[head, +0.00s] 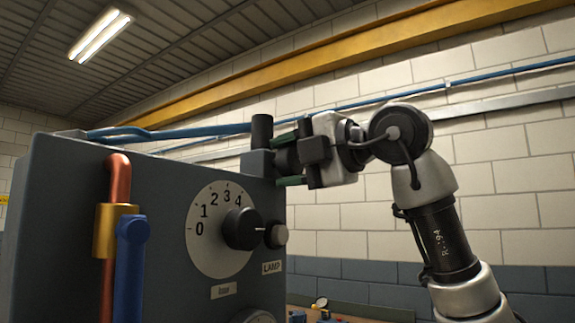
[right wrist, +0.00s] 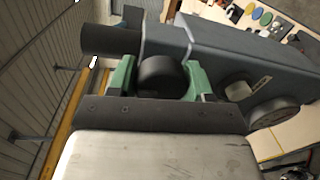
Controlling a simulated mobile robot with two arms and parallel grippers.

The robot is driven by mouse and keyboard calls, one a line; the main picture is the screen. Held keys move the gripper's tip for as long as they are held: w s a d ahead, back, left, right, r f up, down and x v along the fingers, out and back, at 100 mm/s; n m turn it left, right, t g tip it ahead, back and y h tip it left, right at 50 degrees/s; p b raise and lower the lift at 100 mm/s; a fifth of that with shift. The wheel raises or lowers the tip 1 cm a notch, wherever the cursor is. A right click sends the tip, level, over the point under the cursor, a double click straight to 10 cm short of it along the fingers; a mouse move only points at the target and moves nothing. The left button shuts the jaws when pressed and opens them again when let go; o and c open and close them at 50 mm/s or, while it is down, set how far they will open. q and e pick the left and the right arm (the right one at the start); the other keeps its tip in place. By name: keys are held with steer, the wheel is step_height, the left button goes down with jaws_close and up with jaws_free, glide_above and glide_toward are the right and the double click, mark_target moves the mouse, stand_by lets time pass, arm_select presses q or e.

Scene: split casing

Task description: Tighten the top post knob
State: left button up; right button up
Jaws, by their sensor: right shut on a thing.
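The top post knob (head: 285,158) is a dark round knob on the side of a small block (head: 257,163) at the upper right corner of the grey casing (head: 60,200). A short dark cylinder (head: 262,131) stands upright on that block. My right gripper (head: 291,159) comes in from the right, its green fingers above and below the knob and shut on it. In the right wrist view the black knob (right wrist: 163,76) sits between the two green fingers (right wrist: 158,80); the dark cylinder (right wrist: 108,39) sticks out to the left. My left gripper is not in view.
The casing front carries a numbered dial with a black knob (head: 241,229), a small knob (head: 276,236) above a LAMP label, and a copper pipe (head: 117,170) with a brass fitting and blue part. A table with several small items (right wrist: 255,17) lies beyond the casing.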

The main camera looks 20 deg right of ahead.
stand_by(0.4)
steer(key=o, duration=0.9)
steer(key=shift+d, duration=0.15)
steer(key=shift+s, duration=0.1)
steer(key=shift+s+d+b, duration=0.25)
steer(key=shift+s+b, duration=0.05)
steer(key=shift+b, duration=0.05)
steer(key=b+v, duration=0.3)
steer(key=v, duration=0.7)
steer(key=shift+w, duration=0.1)
